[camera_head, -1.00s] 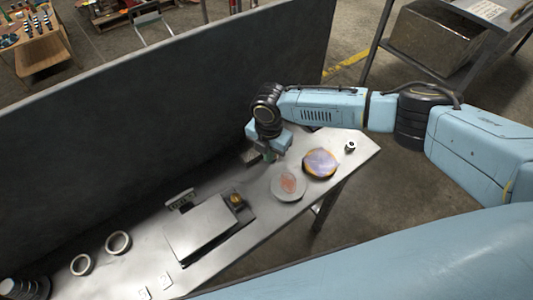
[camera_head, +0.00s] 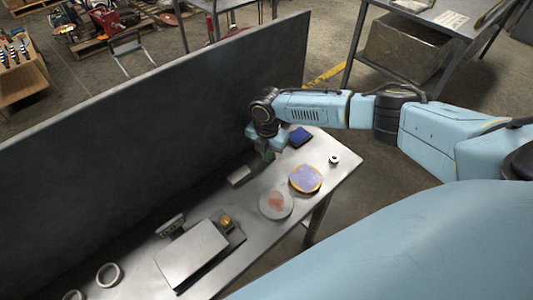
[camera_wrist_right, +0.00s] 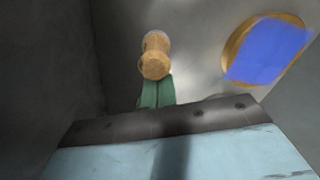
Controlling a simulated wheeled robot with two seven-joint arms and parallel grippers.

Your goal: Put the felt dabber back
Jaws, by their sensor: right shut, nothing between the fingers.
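A wooden, knob-shaped piece, likely the felt dabber (camera_wrist_right: 155,58), shows in the right wrist view just beyond my fingertips. I cannot tell whether it touches them. My right gripper (camera_head: 268,155) is over the back of the metal table, close to the dark panel. Its green fingers (camera_wrist_right: 156,92) are together with nothing between them. I cannot make out the dabber in the head view. A pale rectangular block (camera_head: 240,175) lies on the table, left of and below the gripper. My left gripper is not in view.
On the table (camera_head: 318,205) are a round orange dish with purple-blue cloth (camera_head: 305,178), a grey disc with a reddish smear (camera_head: 276,206), a blue pad (camera_head: 300,136), a small white ring (camera_head: 334,159), a flat plate device (camera_head: 190,255) and a ring (camera_head: 108,275). A tall dark panel (camera_head: 150,130) stands behind.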

